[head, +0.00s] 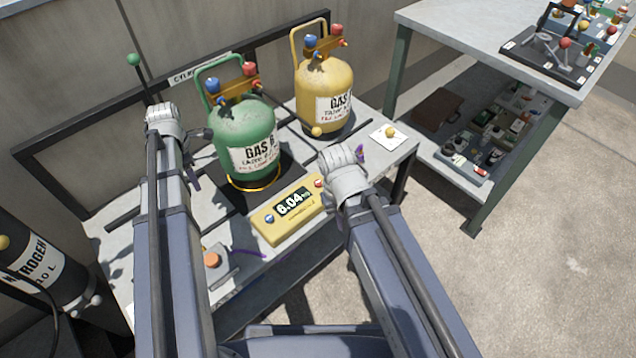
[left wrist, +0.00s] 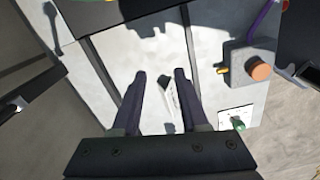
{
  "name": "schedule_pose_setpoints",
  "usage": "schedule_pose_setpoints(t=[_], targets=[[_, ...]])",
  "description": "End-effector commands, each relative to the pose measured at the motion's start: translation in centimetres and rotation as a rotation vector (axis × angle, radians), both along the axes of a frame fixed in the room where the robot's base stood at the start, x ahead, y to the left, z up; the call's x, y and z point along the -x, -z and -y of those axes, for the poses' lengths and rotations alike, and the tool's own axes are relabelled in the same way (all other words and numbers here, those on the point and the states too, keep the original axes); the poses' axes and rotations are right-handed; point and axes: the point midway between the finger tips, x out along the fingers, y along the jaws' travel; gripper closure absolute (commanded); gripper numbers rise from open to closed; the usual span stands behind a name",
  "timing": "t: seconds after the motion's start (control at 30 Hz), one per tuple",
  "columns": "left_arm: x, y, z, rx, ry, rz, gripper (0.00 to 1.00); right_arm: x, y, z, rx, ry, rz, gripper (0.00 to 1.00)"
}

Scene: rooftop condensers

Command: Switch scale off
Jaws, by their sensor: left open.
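The yellow scale console (head: 291,209) lies at the front of the bench in the head view, its display reading about 6.04. A blue button (head: 269,217) is at its left end and a red button (head: 319,183) at its right end. A green gas cylinder (head: 244,128) stands on the dark scale platform (head: 222,186) behind it. My left gripper (left wrist: 158,74) is open and empty above the pale bench top, left of the cylinder; the head view mostly hides it. My right wrist is just right of the console, hiding that gripper's jaws.
A yellow cylinder (head: 325,92) stands behind right. A grey box with an orange button (head: 212,259) is at the front left; it also shows in the left wrist view (left wrist: 261,71). A yellow knob on a white plate (head: 390,132) is at the right.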

Motion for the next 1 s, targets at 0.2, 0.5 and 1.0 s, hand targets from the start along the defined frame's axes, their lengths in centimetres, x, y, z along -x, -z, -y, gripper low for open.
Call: schedule_pose_setpoints(t=[0.2, 0.5, 1.0], targets=[[0.0, 0.0, 0.0, 0.0, 0.0, 0.0, 0.82, 0.0, 0.0, 0.0, 0.0, 0.0, 0.0, 1.0], [0.0, 0.0, 0.0, 0.0, 0.0, 0.0, 1.0, 0.0, 0.0, 0.0, 0.0, 0.0, 0.0, 1.0], [0.0, 0.0, 0.0, 0.0, 0.0, 0.0, 1.0, 0.0, 0.0, 0.0, 0.0, 0.0, 0.0, 1.0]])
